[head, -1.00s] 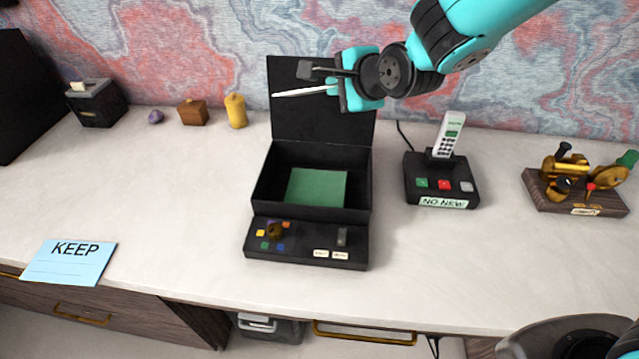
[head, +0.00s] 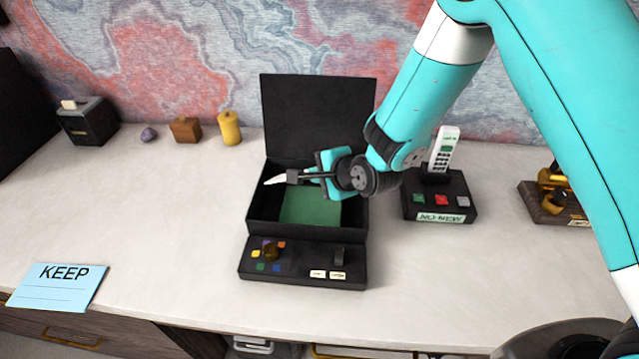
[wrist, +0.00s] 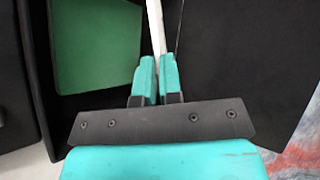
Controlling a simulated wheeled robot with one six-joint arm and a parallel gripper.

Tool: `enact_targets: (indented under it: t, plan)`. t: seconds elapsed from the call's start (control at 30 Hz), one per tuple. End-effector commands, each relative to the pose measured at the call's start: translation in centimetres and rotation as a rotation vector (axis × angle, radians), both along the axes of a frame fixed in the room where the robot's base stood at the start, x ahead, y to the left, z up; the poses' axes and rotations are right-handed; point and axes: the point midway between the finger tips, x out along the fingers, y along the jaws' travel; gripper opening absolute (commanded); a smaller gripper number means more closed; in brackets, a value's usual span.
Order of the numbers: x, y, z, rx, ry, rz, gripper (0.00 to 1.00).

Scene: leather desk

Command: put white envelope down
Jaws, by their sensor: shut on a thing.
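My gripper (head: 304,177) is shut on the white envelope (head: 275,180), which shows edge-on as a thin white sliver to its left. In the wrist view the envelope (wrist: 155,25) is a narrow white strip rising between the two teal fingertips (wrist: 156,80). Most of its face is hidden. The gripper is in front of the raised lid of the open black box (head: 315,105), over the box's opening in the head view. The green floor (head: 308,208) of the box shows below the gripper. Whether the envelope touches the box cannot be told.
A control panel (head: 305,270) with knobs and coloured buttons fronts the box. A phone on a black base (head: 440,205) stands close on the right. A blue KEEP card (head: 58,287) lies at front left. A yellow cylinder (head: 229,128) stands behind.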

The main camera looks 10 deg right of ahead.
Motion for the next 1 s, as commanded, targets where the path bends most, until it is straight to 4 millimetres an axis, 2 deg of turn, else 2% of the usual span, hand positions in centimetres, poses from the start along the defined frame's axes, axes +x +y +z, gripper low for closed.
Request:
enact_targets:
  t: [0.1, 0.23, 0.7, 0.73, 0.8, 0.83, 1.0]
  plan:
    - [-0.1, 0.0, -1.9, -0.002, 0.005, 0.002, 0.00]
    - [-0.1, 0.0, -3.4, -0.001, 0.002, 0.002, 0.00]
    - [0.0, 0.1, -4.3, -0.001, 0.001, 0.002, 0.00]
    - [0.0, 0.1, -4.1, -0.001, 0.001, 0.002, 0.13]
    - [-0.1, 0.1, -4.0, -0.001, 0.001, 0.002, 0.29]
    - [-0.1, 0.1, -4.0, -0.001, 0.001, 0.002, 0.31]
    - [-0.1, 0.1, -4.0, -0.001, 0.001, 0.002, 0.31]
